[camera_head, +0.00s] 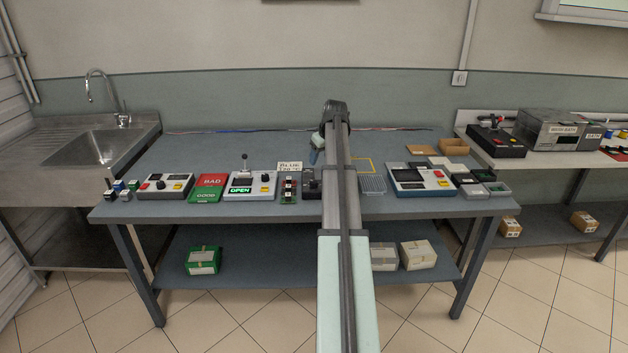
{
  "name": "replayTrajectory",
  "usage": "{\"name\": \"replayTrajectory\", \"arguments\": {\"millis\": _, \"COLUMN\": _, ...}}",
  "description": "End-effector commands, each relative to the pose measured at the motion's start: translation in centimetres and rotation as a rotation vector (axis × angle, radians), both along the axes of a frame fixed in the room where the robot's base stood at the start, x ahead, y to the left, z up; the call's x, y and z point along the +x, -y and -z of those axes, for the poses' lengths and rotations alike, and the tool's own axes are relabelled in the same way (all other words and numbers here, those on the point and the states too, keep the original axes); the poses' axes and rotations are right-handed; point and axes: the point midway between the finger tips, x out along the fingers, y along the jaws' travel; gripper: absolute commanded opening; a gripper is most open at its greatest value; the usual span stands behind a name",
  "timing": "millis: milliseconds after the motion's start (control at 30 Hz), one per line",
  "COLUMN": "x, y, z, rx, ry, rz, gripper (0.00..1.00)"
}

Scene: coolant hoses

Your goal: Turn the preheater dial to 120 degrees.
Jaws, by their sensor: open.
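My arm reaches up the middle of the picture and bends over the blue-grey table (230,150). My gripper (313,158) hangs at its far end, above the table, small and partly hidden by the arm. It looks empty, with its jaws open. A small dark box (311,184) stands below it and beside my arm, partly covered by the arm. It may be the preheater, but no dial setting can be read. A small sign (290,167) reading "BLUE" and what looks like "120 °C" stands just left of it.
Left of the sign are a light device with a lit "OPEN" display (241,189), a red-green BAD/GOOD board (208,187) and another control box (165,186). Right of my arm are a blue-white device (420,180) and several small trays. The table's back left is mostly clear.

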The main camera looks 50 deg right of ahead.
Motion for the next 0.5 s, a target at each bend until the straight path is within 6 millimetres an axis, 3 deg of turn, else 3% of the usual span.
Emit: {"name": "replayTrajectory", "arguments": {"millis": 500, "x": 2.9, "y": 1.0, "z": 7.4, "rx": 0.001, "ry": -0.002, "rz": 0.001, "gripper": 0.6}}
